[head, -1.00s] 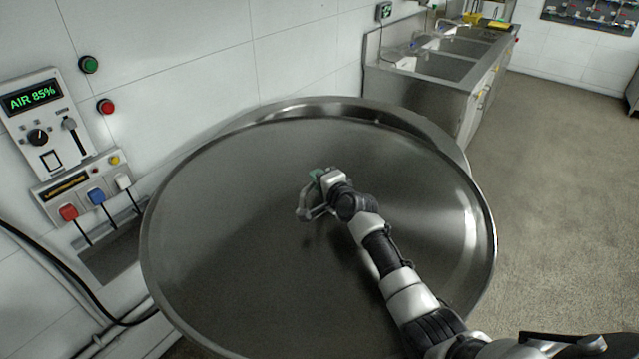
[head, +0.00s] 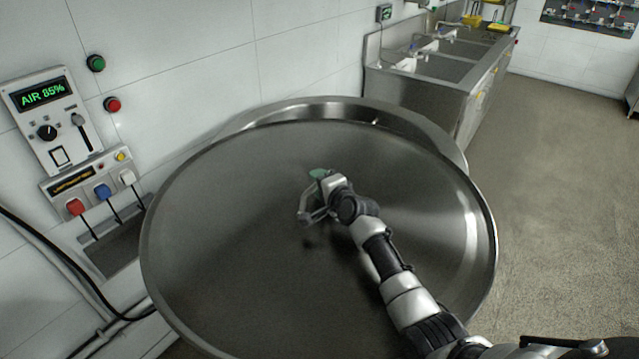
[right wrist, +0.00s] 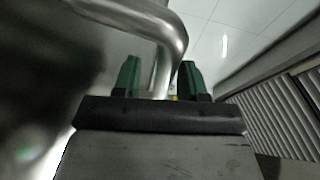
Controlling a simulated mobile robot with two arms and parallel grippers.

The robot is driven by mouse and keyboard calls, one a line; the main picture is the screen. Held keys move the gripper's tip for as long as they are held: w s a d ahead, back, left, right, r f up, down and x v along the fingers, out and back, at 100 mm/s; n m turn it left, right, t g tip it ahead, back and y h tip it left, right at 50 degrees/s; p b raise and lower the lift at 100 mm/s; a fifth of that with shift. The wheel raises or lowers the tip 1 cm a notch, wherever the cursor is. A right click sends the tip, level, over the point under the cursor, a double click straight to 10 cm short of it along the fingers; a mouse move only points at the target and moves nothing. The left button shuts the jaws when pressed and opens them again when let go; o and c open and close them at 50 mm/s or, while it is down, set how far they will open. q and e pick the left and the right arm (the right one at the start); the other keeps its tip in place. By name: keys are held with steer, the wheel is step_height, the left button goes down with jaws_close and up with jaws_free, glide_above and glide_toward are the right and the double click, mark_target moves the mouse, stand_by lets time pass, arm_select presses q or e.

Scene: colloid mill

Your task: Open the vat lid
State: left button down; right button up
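The vat lid (head: 220,250) is a large round steel disc that fills the middle of the head view. It sits shifted from the vat (head: 335,101), whose rim and a dark crescent of its inside show behind the lid's far edge. The lid looks raised and tilted. Its bent steel handle (head: 304,208) is near the middle. My right gripper (head: 317,186) is at the handle. In the right wrist view the handle bar (right wrist: 172,38) passes between the green fingers (right wrist: 160,82), which look closed around it. My left gripper is out of view.
A control panel (head: 50,118) with an air readout, green (head: 95,63) and red (head: 112,104) buttons and coloured switches are on the left wall. A steel sink counter (head: 420,95) stands at the back right. The floor (head: 550,180) on the right is clear.

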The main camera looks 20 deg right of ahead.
steer(key=shift+s+r+p, duration=0.25)
steer(key=shift+s+p, duration=0.15)
steer(key=shift+p, duration=0.1)
steer(key=p+v, duration=0.5)
steer(key=v, duration=0.3)
steer(key=shift+s+d+p, duration=0.1)
steer(key=shift+s+p, duration=0.3)
steer(key=shift+s+d, duration=0.1)
steer(key=shift+s, duration=0.5)
